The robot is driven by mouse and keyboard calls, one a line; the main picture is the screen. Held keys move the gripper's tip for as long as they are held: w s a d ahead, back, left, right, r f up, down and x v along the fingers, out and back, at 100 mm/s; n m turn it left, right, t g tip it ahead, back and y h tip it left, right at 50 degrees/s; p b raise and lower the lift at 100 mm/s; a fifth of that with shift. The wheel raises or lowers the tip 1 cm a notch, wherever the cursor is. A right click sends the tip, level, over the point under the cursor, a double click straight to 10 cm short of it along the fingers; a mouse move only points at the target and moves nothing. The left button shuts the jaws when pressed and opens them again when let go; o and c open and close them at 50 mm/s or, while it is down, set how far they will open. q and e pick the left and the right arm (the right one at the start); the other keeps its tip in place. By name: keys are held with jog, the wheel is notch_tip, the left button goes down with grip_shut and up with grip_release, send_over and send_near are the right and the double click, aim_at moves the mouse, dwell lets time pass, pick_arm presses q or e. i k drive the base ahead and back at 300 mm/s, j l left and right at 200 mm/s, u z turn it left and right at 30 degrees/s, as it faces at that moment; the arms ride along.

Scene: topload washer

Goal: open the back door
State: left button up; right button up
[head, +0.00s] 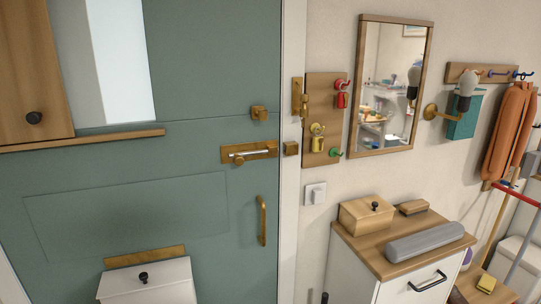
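The teal back door (140,215) fills the left half of the head view and looks closed against the white frame (290,230). A thin seam crosses it above the middle. A brass slide bolt (248,152) with a pale rod sits near its right edge, level with a brass keeper (290,148) on the frame. I cannot tell whether the rod enters the keeper. A small brass catch (259,113) sits above, at the seam. A vertical brass pull handle (262,220) is below. Neither of my grippers is in view.
A wooden panel with a black knob (34,118) and a ledge (80,141) are upper left. A white box (148,285) stands low by the door. Right of the frame are a key board (322,115), a mirror (390,85), a light switch (315,194) and a cabinet (360,270).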

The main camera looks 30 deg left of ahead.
aim_at(160, 94)
jog(key=j+u, duration=0.15)
jog(key=u, duration=2)
